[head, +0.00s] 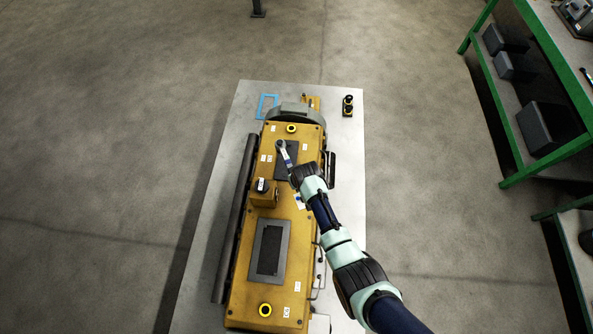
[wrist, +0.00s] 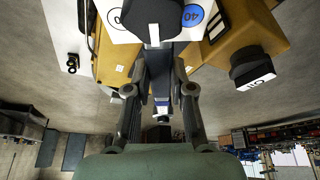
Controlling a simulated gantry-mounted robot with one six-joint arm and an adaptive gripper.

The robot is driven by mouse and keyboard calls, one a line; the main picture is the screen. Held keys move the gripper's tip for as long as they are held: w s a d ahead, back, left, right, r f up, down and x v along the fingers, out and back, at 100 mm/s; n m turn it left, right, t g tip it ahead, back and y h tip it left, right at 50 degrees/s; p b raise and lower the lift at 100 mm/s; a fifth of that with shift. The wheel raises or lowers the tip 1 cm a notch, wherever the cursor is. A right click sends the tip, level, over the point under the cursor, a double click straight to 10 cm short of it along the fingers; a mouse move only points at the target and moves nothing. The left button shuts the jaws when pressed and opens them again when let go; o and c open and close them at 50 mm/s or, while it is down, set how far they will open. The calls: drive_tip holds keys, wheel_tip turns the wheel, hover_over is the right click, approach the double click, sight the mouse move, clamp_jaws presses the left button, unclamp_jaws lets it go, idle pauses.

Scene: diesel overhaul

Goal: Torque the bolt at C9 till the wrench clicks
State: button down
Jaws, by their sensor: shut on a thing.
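My gripper (head: 294,176) is above the far half of the yellow engine (head: 245,290). It is shut on a wrench (head: 283,152), whose round head lies over the dark plate on the engine's top. In the wrist view the two fingers of my gripper (wrist: 159,95) close around the wrench's dark shaft (wrist: 162,85), which has a pale and blue band lower down. The bolt at C9 cannot be made out; the wrench head and my arm cover that area. I cannot tell whether the wrench is seated on a bolt.
A black-capped block (head: 262,186) stands up from the engine near my gripper. A framed opening (head: 255,250) lies nearer. A dark pipe (head: 235,220) runs along the left side. A blue frame (head: 267,98) and a small dark-and-yellow object (head: 347,105) sit at the pale table's far end.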

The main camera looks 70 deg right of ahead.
drive_tip(key=s+a+p, duration=0.2)
drive_tip(key=s+a, duration=0.2)
drive_tip(key=a, duration=0.1)
drive_tip(key=shift+s+r, duration=0.1)
drive_tip(key=shift+s, duration=0.25)
